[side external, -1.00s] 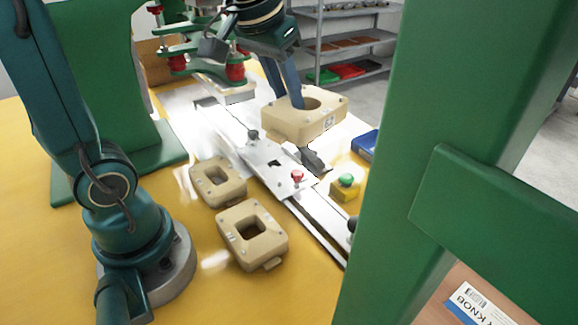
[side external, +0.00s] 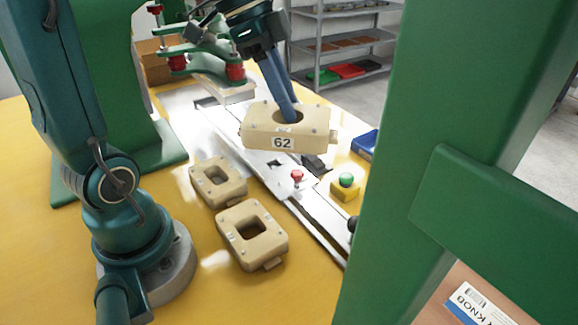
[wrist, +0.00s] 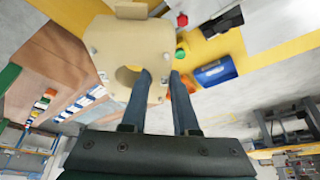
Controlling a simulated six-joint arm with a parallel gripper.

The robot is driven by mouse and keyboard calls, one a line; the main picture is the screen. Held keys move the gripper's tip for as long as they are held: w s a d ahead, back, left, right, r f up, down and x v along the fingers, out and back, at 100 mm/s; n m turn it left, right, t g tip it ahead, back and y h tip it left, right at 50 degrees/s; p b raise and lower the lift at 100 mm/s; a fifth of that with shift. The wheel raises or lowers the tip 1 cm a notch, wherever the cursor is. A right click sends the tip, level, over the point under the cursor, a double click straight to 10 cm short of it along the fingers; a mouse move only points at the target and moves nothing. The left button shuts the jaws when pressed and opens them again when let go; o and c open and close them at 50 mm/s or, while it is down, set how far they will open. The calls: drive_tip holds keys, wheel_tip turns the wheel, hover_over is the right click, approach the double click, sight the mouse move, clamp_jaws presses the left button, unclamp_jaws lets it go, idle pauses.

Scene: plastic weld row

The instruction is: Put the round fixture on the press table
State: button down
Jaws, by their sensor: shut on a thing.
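The round fixture (side external: 262,130) is a tan block with a round hole and a "62" label on its side. My gripper (side external: 288,110) is shut on its wall and holds it above the metal press table (side external: 222,122). In the wrist view the round fixture (wrist: 115,45) shows its round hole, with one finger of my gripper (wrist: 161,76) in the hole and the other outside the edge. The fixture covers part of the press table in the side view. The gap beneath it is hard to judge.
Two tan fixtures with angular openings, one (side external: 207,186) behind the other (side external: 274,243), stand left of the slide. A red knob (side external: 297,176), a yellow box with a green button (side external: 346,187) and a blue bin (side external: 365,143) are nearby. The green press (side external: 195,52) stands behind.

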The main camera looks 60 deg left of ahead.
drive_tip(key=s+d+f+m+g+y, duration=0.1)
drive_tip(key=s+d+f+m+g, duration=0.1)
drive_tip(key=d+m, duration=0.5)
drive_tip(key=s+d+f+m+g+y, duration=0.1)
drive_tip(key=s+d+f+m+g, duration=0.2)
drive_tip(key=d+f+m, duration=0.4)
drive_tip(key=s+d+f+m+g+y, duration=0.1)
drive_tip(key=s+d+f+m, duration=0.3)
drive_tip(key=d+m, duration=0.4)
drive_tip(key=shift+s+d+f+m+g, duration=0.1)
drive_tip(key=shift+f+m+g, duration=0.15)
drive_tip(key=shift+m, duration=0.65)
drive_tip(key=shift+s+d+f+m+g, duration=0.1)
drive_tip(key=shift+f+m+g, duration=0.2)
drive_tip(key=shift+m, duration=0.6)
drive_tip(key=shift+d+f+m+g, duration=0.1)
drive_tip(key=shift+m+g, duration=0.25)
drive_tip(key=shift+m, duration=0.55)
drive_tip(key=shift+s+d+f, duration=0.1)
drive_tip(key=shift+f, duration=2)
drive_tip(key=shift+f, duration=0.1)
drive_tip(key=c, duration=0.7)
unclamp_jaws()
